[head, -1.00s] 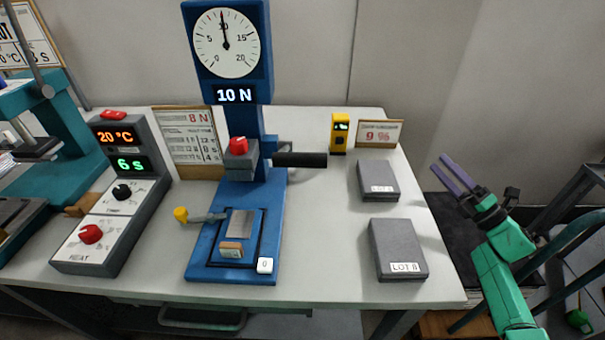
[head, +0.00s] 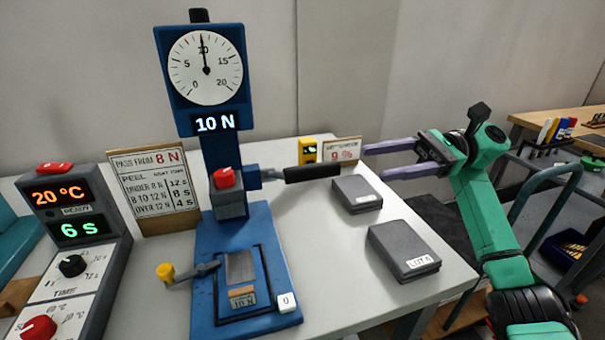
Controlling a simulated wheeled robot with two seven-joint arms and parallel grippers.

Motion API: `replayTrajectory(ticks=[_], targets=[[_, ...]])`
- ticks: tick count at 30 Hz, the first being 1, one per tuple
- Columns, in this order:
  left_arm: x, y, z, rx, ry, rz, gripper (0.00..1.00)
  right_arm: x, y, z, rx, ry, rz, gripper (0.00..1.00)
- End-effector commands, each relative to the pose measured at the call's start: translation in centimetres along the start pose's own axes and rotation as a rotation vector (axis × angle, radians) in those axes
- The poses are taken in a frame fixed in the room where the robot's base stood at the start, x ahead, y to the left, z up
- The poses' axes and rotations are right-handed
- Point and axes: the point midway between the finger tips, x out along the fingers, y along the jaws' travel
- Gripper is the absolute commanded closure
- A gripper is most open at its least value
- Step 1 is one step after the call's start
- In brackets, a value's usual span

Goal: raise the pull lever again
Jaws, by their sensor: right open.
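The pull lever (head: 312,173) has a black grip and sticks out to the right of the blue pull tester (head: 222,150), roughly level. The tester's dial (head: 205,68) points near 10 and its display (head: 215,123) reads 10 N. My right gripper (head: 373,161) is open and empty, its two purple fingers pointing left toward the lever's grip, with a gap between them and its end. My left gripper is not in view.
Two grey boxes (head: 357,194) and (head: 404,250) lie on the table below my right gripper. A yellow meter (head: 308,150) and a 9 % sign (head: 342,151) stand behind the lever. A heat controller (head: 72,235) stands at left.

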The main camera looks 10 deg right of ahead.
Motion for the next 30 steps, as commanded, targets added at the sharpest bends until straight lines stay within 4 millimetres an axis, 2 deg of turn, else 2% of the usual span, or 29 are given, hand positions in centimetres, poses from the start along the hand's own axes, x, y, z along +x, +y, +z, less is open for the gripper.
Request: replayTrajectory(ticks=[6,12,16,23,25,28,30], targets=[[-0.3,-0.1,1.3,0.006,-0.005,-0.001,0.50,6.0,0.0,0.2,0.000,-0.004,0.004,0.41],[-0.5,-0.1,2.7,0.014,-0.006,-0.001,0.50,10.5,0.0,0.2,0.002,-0.004,0.001,0.41],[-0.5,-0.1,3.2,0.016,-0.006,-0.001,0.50,11.7,0.0,0.1,0.003,-0.003,0.000,0.41],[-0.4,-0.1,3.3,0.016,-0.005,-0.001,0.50,11.9,0.0,0.0,0.003,-0.003,-0.002,0.41],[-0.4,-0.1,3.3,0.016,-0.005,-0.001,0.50,11.9,0.0,0.0,0.003,-0.003,-0.001,0.60],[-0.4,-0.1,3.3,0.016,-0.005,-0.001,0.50,11.9,0.0,0.0,0.003,-0.003,-0.001,0.98],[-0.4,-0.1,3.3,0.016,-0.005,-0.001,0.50,11.9,0.0,0.0,0.003,-0.003,-0.001,1.00]])
